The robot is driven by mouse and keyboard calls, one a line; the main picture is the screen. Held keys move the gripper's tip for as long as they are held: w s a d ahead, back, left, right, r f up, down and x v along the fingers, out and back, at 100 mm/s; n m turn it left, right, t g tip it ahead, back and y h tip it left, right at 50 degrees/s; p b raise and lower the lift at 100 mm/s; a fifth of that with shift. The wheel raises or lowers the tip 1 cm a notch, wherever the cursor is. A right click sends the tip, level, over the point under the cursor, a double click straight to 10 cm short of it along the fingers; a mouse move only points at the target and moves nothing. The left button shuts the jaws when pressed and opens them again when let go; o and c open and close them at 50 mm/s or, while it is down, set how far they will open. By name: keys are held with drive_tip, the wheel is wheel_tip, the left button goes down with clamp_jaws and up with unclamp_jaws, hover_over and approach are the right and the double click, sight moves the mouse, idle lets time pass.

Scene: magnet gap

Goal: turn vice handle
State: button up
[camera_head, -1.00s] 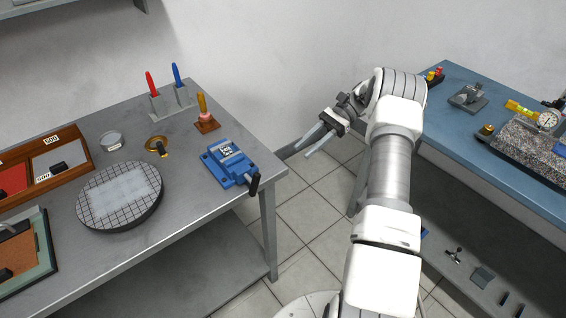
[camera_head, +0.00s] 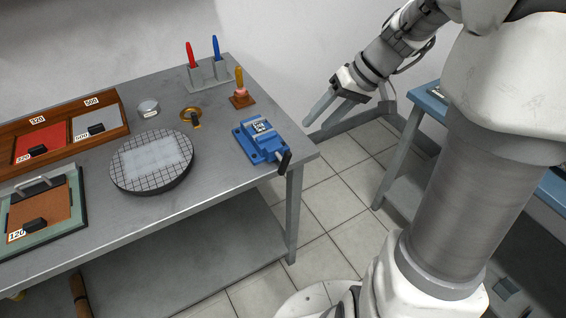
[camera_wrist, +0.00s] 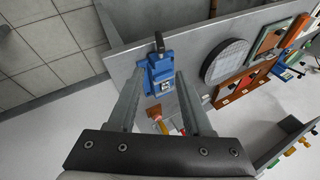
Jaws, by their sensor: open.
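The blue vice (camera_head: 259,142) sits on the grey bench near its right corner in the head view. Its dark handle (camera_head: 284,161) sticks out at the front right, past or over the bench edge. In the wrist view the vice (camera_wrist: 160,73) lies beyond and between my fingers, with the handle (camera_wrist: 159,41) at its top. My gripper (camera_head: 322,118) is open and empty, in the air to the right of the vice and apart from it. Its two grey fingers also show in the wrist view (camera_wrist: 158,98).
On the grey bench (camera_head: 225,180) stand a round gridded plate (camera_head: 125,180), a brass ring (camera_head: 190,114), an orange-handled tool (camera_head: 239,84) on a wooden base, and a rack (camera_head: 207,74) with red and blue tools. A blue-topped bench (camera_head: 430,102) stands at right.

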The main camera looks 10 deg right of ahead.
sight(284, 162)
drive_tip(key=a+f+b, duration=0.1)
drive_tip(key=a+f, duration=0.1)
drive_tip(key=f, duration=0.3)
drive_tip(key=w+a+f+n+b, duration=0.1)
drive_tip(key=a+f, duration=0.2)
drive_tip(key=f, duration=0.1)
drive_tip(key=w+a+f+n+h+b, duration=0.1)
drive_tip(key=a+f, duration=0.1)
drive_tip(key=f, duration=0.3)
drive_tip(key=shift+w+a+f+t, duration=0.2)
drive_tip(key=shift+a+f+t, duration=0.15)
drive_tip(key=shift+a+t, duration=0.05)
clamp_jaws()
